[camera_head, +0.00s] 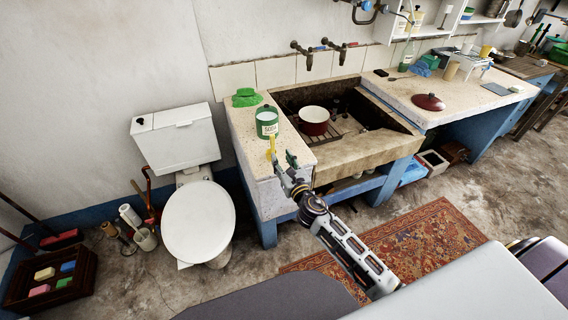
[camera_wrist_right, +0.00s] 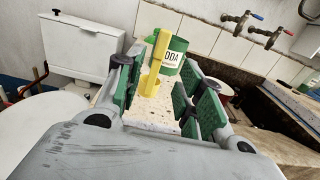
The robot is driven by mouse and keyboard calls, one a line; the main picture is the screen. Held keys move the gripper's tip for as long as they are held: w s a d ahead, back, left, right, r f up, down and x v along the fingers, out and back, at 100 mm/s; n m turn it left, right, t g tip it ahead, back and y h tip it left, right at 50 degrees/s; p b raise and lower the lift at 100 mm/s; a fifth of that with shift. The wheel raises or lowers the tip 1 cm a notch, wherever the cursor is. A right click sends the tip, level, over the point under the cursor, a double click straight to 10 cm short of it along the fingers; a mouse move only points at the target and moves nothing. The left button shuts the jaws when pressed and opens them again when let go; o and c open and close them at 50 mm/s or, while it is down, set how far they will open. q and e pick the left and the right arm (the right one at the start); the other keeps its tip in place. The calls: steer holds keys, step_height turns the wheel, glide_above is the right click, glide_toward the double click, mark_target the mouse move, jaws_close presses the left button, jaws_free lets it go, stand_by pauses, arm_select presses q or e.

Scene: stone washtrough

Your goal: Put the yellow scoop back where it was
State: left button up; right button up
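The yellow scoop (camera_head: 271,147) is on the pale stone ledge left of the basin, just in front of the green-and-white soda tin (camera_head: 267,122). My right gripper (camera_head: 281,161) is over the front of that ledge, close to the scoop. In the right wrist view the scoop (camera_wrist_right: 158,62) shows between the spread fingers (camera_wrist_right: 162,100), nearer the left finger, with a clear gap to the right one. The labelled tin (camera_wrist_right: 173,55) stands behind it. Whether the scoop touches the left finger I cannot tell. My left gripper is not in view.
A green cloth (camera_head: 246,97) lies behind the tin. The stone basin (camera_head: 370,150) to the right holds a red pot (camera_head: 313,121). A toilet (camera_head: 198,222) stands left of the ledge. A red lid (camera_head: 429,102) lies on the right counter. Taps (camera_head: 338,48) stick out above the basin.

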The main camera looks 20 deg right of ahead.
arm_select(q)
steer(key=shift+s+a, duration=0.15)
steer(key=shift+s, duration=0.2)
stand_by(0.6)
